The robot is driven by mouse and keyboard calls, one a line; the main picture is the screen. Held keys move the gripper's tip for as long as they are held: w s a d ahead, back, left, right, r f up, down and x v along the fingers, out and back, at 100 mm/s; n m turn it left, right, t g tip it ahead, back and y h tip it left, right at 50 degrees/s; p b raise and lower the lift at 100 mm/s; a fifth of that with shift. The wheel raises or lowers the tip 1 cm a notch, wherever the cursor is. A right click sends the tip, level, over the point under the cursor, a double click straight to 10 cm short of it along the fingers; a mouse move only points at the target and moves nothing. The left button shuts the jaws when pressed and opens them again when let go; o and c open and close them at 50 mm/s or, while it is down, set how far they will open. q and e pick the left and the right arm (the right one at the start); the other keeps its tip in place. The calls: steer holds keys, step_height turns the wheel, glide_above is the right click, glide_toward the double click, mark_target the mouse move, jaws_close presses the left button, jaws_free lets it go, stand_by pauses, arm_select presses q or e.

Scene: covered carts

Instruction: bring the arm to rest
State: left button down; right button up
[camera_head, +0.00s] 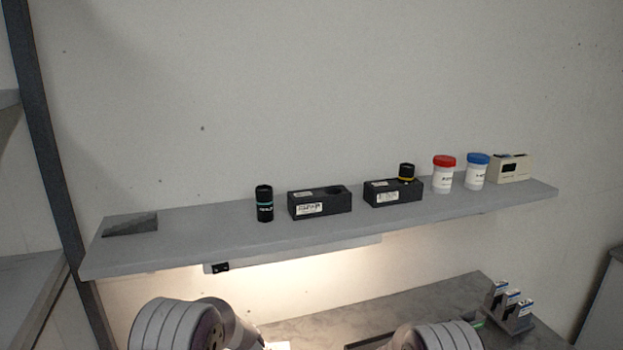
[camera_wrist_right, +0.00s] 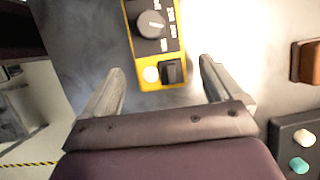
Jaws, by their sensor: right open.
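My right gripper (camera_wrist_right: 161,66) shows in the right wrist view, its two fingers apart with nothing held between them. A yellow and black device (camera_wrist_right: 155,40) with a round knob lies beyond the fingertips, and its near end shows in the gap between them. I cannot tell how far it is from the fingers. In the head view rounded links of my two arms show at the bottom edge, but neither gripper is in that view. My left gripper is out of sight.
A grey shelf (camera_head: 190,240) holds a black cylinder (camera_head: 264,204), two dark blocks, a red-lidded jar (camera_head: 443,175), a blue-lidded jar (camera_head: 477,172) and a beige box (camera_head: 510,167). Below is a worktop (camera_head: 420,312) with a small rack (camera_head: 513,312). A dark tray (camera_wrist_right: 297,140) with pegs lies right.

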steer(key=v, duration=1.1)
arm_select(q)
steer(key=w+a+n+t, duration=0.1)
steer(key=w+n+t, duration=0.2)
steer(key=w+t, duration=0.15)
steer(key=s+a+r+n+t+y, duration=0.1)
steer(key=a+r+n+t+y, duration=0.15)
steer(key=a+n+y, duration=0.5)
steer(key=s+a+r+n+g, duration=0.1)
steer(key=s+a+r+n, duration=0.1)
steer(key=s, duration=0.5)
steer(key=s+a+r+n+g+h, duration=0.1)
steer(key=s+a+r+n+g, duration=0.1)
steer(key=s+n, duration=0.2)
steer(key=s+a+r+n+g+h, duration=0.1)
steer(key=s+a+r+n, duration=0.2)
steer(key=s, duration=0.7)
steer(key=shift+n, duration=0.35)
arm_select(e)
steer(key=s+d+r+n+t+h, duration=0.1)
steer(key=s+d+r+n+h, duration=0.1)
steer(key=s+n, duration=0.5)
steer(key=s+d+r+n+t+h, duration=0.1)
steer(key=s+d+r+n, duration=0.3)
steer(key=s+n, duration=0.4)
steer(key=shift+s+d+r+h, duration=0.25)
steer(key=shift+s+d+h, duration=0.4)
steer(key=shift+s, duration=0.9)
